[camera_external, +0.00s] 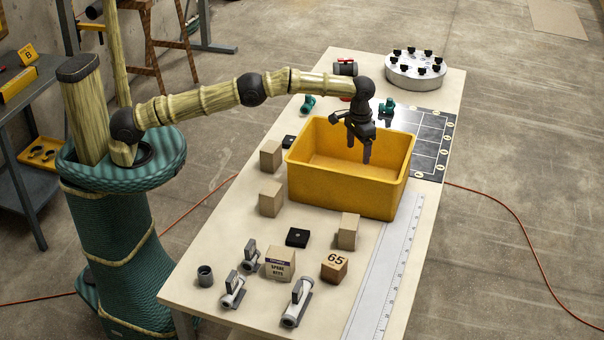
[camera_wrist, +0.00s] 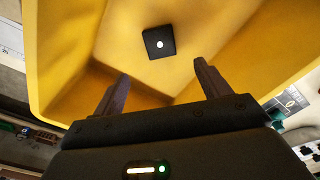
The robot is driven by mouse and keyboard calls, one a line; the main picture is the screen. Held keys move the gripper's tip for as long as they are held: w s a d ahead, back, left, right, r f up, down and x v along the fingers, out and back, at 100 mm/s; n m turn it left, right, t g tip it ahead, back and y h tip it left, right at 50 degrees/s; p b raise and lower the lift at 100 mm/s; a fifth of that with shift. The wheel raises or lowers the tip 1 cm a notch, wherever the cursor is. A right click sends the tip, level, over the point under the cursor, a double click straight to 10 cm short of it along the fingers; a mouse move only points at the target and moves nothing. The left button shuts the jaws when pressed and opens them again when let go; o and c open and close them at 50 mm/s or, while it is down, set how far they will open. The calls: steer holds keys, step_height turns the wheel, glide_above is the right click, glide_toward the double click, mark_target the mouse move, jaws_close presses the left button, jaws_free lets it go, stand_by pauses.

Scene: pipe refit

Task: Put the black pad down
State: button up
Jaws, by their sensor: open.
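A black pad (camera_wrist: 159,42) with a white dot on it lies on the floor of the yellow bin in the wrist view, beyond my fingertips. The outside view hides it behind the bin wall. The yellow bin (camera_external: 343,192) stands on the table.
Cardboard blocks (camera_external: 271,199) stand left of the bin, and another block (camera_external: 348,231) stands in front. A spare kits box (camera_external: 280,264), a 65 block (camera_external: 334,266) and valves (camera_external: 297,303) fill the near end. A round flange (camera_external: 415,72) sits at the far end.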

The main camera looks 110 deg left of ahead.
steer(key=s+d+r+m+t, duration=0.1)
steer(key=s+d+r+m, duration=0.3)
steer(key=d, duration=0.5)
steer(key=s+d+r+m, duration=0.1)
steer(key=s+d+r, duration=0.3)
steer(key=s+d, duration=0.3)
steer(key=s+d+f+m, duration=0.1)
steer(key=s+d, duration=0.4)
steer(key=s, duration=0.7)
steer(key=s+d+f+m+t, duration=0.1)
steer(key=s+d+m, duration=0.2)
steer(key=s, duration=0.9)
steer(key=d, duration=0.2)
steer(key=shift+d+t, duration=0.3)
steer(key=shift+d, duration=0.1)
steer(key=shift+o, duration=0.4)
